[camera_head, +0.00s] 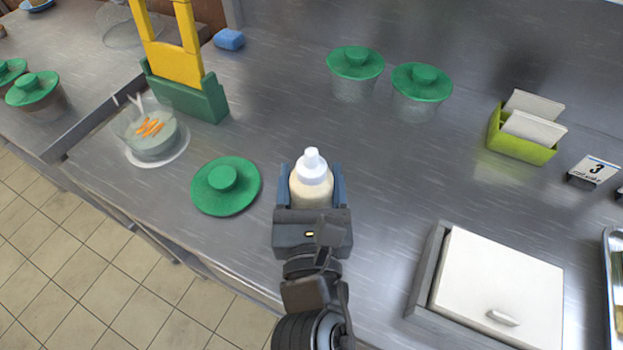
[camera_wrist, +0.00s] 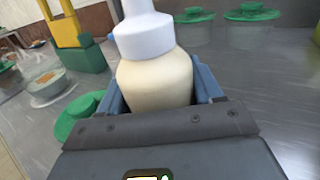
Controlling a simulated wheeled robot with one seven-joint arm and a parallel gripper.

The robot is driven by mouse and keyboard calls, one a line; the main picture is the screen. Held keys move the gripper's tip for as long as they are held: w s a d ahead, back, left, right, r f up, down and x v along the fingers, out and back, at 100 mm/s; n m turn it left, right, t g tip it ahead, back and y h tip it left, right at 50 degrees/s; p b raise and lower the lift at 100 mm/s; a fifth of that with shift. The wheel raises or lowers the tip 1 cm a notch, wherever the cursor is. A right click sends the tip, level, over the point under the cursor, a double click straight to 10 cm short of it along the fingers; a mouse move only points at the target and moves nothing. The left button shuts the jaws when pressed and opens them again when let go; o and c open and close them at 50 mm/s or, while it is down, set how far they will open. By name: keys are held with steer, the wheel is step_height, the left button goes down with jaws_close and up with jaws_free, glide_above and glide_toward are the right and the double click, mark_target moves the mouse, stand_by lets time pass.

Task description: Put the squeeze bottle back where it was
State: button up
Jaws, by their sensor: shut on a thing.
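The squeeze bottle (camera_head: 312,186) has a cream body and a white cap and nozzle. It stands upright between the blue fingers of my gripper (camera_head: 312,187), which is shut on it. In the wrist view the bottle (camera_wrist: 153,72) fills the middle, with one finger on each side. My gripper (camera_wrist: 160,92) hides the bottle's lower part, so I cannot tell whether its base touches the steel counter (camera_head: 370,155).
A green lid (camera_head: 226,186) lies just left of my gripper. A glass bowl (camera_head: 150,130) with orange strips and a yellow-green stand (camera_head: 185,85) are further left. Two green-lidded pots (camera_head: 355,75) stand behind. A white hatch (camera_head: 500,285) is front right. Counter behind the bottle is clear.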

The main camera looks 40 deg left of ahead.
steer(key=shift+f, duration=0.1)
steer(key=o, duration=0.8)
steer(key=shift+c, duration=0.2)
steer(key=b+v, duration=0.1)
steer(key=v, duration=1.1)
steer(key=shift+d, duration=0.1)
